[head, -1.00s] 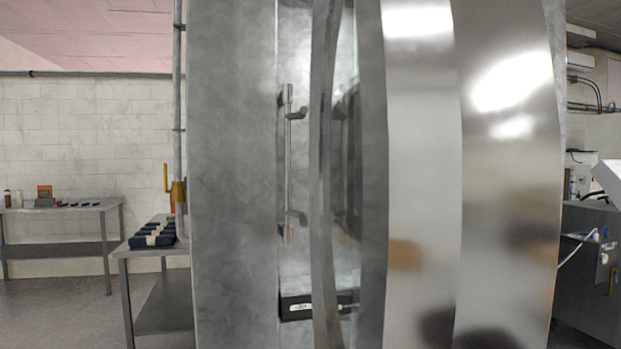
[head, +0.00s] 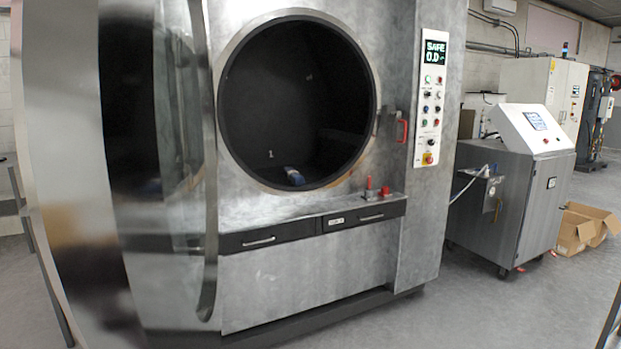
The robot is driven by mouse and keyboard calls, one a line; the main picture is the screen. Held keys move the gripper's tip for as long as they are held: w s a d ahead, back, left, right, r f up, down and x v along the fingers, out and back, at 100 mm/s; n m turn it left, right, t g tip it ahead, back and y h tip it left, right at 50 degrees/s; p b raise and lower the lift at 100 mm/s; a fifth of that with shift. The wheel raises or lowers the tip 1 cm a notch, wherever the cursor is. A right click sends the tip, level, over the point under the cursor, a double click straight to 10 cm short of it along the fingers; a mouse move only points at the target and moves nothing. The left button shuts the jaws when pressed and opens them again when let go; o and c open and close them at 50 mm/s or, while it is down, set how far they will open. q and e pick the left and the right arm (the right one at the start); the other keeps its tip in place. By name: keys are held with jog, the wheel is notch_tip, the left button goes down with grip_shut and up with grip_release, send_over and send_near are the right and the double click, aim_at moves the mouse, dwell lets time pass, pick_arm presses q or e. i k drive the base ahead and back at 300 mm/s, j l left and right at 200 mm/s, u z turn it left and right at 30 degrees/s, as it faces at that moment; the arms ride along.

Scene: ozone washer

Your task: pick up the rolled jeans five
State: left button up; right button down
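A small blue and whitish bundle (head: 295,177) lies at the bottom of the dark drum opening of the washer. It looks like rolled jeans, but it is too small to tell which roll or how many there are. Neither of my grippers is in the head view.
The washer (head: 300,275) stands in front with its round drum opening (head: 265,100) uncovered. Its curved steel door (head: 60,150) is swung open to the left. A control panel (head: 432,100) is right of the opening. A steel cabinet (head: 520,190) and cardboard boxes (head: 575,235) stand at right.

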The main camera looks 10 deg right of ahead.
aim_at(298, 180)
jog(key=i+l, duration=0.1)
jog(key=l, duration=0.25)
jog(key=i+l, duration=0.1)
jog(key=l, duration=0.3)
jog(key=i+l, duration=0.1)
jog(key=l, duration=0.25)
jog(key=i+l, duration=0.1)
jog(key=l, duration=0.3)
